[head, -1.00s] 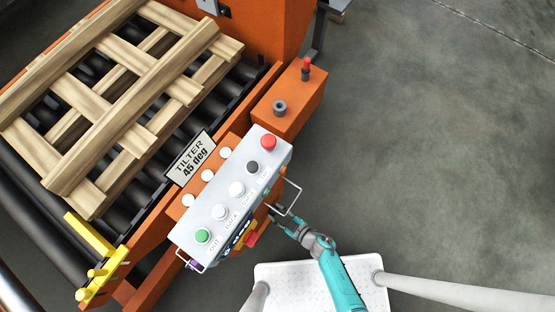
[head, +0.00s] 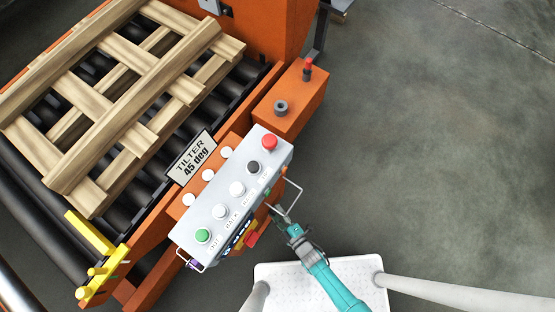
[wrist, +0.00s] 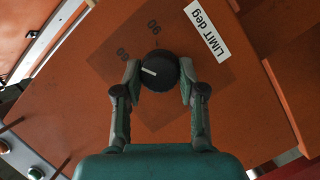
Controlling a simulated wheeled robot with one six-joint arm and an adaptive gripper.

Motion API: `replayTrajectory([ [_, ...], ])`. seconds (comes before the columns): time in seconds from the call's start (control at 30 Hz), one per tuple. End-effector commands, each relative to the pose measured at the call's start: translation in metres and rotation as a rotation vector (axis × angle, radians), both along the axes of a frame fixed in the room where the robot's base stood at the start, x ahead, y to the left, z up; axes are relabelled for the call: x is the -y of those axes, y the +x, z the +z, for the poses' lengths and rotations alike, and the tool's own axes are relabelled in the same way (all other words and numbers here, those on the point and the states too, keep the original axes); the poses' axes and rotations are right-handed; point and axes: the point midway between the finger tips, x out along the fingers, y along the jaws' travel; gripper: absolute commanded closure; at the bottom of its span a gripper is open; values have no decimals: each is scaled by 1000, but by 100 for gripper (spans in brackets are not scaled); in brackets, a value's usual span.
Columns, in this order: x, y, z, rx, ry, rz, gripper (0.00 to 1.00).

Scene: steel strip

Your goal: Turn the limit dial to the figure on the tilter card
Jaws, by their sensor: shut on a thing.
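The tilter card (head: 190,158) stands behind the control box and reads "TILTER 45 deg". In the wrist view the limit dial (wrist: 163,80) is a round black knob with a white pointer line on an orange panel. Any figure further round is hidden by my left finger. My gripper (wrist: 159,73) is shut on the dial, one fingertip on each side. In the head view my gripper (head: 279,214) is beside the right side of the box, and the dial is hidden.
A "LIMIT deg" label (wrist: 207,32) is on the panel. The grey control box (head: 229,203) carries several buttons, a red one (head: 269,142) and wire handles close to my gripper. A pallet (head: 120,110) lies on the rollers. Floor to the right is clear.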

Motion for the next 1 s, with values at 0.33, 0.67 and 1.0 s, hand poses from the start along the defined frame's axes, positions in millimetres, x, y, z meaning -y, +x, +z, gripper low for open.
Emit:
replayTrajectory([
  [0.33,-2,0,-2,245,-191,4,95],
  [0.67,-2,0,-3,369,-288,6,95],
  [1.0,-2,-1,-3,432,-336,7,95],
])
